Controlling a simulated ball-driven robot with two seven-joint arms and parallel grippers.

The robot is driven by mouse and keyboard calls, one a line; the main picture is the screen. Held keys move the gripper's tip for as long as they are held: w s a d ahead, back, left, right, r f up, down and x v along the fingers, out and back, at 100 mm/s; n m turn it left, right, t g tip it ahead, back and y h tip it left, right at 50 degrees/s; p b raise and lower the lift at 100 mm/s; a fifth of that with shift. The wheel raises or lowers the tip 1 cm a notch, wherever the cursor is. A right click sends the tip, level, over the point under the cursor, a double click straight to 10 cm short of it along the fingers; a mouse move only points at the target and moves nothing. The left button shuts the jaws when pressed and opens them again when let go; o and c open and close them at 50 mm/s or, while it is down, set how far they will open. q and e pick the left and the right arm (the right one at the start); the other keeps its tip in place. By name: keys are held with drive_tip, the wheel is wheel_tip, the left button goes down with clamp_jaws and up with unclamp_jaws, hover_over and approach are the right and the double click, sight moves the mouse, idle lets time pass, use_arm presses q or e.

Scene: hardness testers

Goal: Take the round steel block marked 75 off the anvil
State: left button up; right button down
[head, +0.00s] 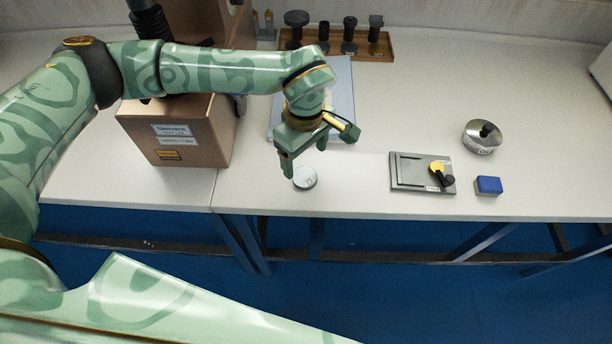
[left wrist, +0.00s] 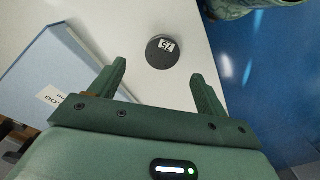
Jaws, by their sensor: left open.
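The round steel block (head: 305,178) is a short disc on the white bench top near its front edge, not on an anvil that I can make out. In the left wrist view the block (left wrist: 158,60) looks dark, with a white label that reads 75. My left gripper (head: 304,158) is open and empty, pointing down just behind and above the block. In the left wrist view the block lies beyond the fingertips (left wrist: 160,72), in line with the gap between them and apart from both. My right gripper is out of view.
A brown tester housing (head: 180,135) stands left, and a blue pad (head: 343,90) lies behind the gripper. A grey plate (head: 408,172) with a yellow-and-black knob, a blue block (head: 488,186) and a steel pot-like weight (head: 482,140) are right. A wooden tray (head: 378,55) holds dark parts behind.

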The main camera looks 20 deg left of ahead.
sight(304, 175)
use_arm(q)
drive_tip(key=shift+f, duration=0.55)
drive_tip(key=f+b, duration=0.1)
drive_tip(key=f, duration=0.1)
drive_tip(key=f+b, duration=0.1)
drive_tip(key=f, duration=0.2)
drive_tip(key=shift+s+a, duration=0.1)
drive_tip(key=shift+a, duration=0.1)
drive_tip(key=shift+r, duration=0.1)
drive_tip(key=shift+c, duration=0.7)
drive_tip(key=c, duration=1.2)
drive_tip(key=shift+c, duration=0.2)
drive_tip(key=shift+r, duration=0.1)
